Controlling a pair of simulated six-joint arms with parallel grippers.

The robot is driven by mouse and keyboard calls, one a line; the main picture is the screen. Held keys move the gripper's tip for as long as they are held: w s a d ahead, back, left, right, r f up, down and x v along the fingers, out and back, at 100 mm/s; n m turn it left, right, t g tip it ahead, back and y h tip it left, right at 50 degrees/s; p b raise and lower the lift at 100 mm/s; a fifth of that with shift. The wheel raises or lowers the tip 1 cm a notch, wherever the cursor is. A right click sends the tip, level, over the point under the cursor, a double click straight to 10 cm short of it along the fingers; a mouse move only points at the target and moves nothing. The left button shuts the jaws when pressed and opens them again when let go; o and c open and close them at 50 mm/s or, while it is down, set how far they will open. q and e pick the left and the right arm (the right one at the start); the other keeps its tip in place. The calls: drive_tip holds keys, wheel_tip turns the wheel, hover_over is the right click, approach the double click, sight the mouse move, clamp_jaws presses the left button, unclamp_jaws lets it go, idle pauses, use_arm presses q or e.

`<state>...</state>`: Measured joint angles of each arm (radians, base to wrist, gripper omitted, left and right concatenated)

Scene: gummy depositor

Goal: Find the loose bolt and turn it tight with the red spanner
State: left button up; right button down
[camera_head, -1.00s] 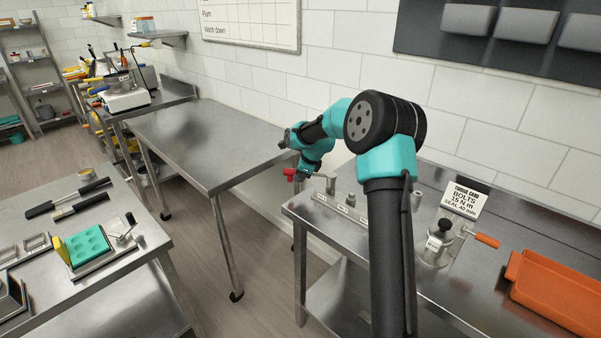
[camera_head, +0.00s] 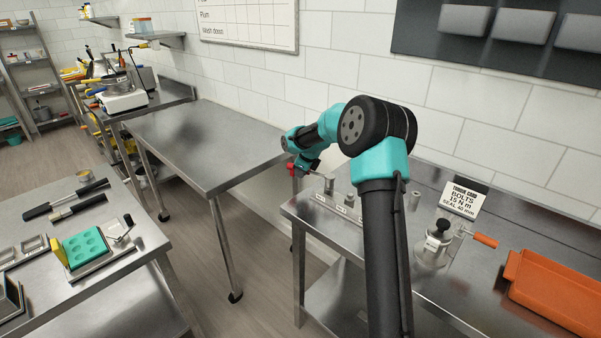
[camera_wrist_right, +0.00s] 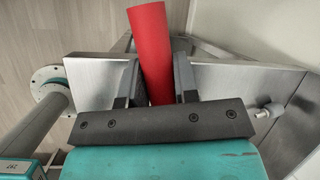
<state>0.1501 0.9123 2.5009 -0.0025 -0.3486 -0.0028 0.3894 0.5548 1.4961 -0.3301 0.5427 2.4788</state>
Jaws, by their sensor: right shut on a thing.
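My right gripper (camera_wrist_right: 158,88) is shut on the red handle of the spanner (camera_wrist_right: 150,45) in the right wrist view. The handle points up and away between the two dark fingers. In the head view a small part of the red spanner (camera_head: 292,169) shows below my right wrist, beside the left end of the right-hand steel table. A labelled metal strip with short posts (camera_head: 340,208) stands on that table close to it. I cannot tell which post, if any, is a loose bolt. The spanner's head is hidden. My left gripper is not in view.
A torque card (camera_head: 463,198) stands at the back of the right-hand table (camera_head: 400,270). A metal device with an orange handle (camera_head: 432,246) and an orange tray (camera_head: 556,290) are to the right. A bare steel table (camera_head: 200,145) stands in the middle.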

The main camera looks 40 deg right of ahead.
drive_tip(key=shift+w+d+m+h, duration=0.25)
drive_tip(key=shift+d+m+h, duration=0.15)
drive_tip(key=shift+d+m, duration=0.4)
drive_tip(key=shift+r, duration=0.25)
drive_tip(key=shift+a+r, duration=0.1)
drive_tip(key=shift+r, duration=0.9)
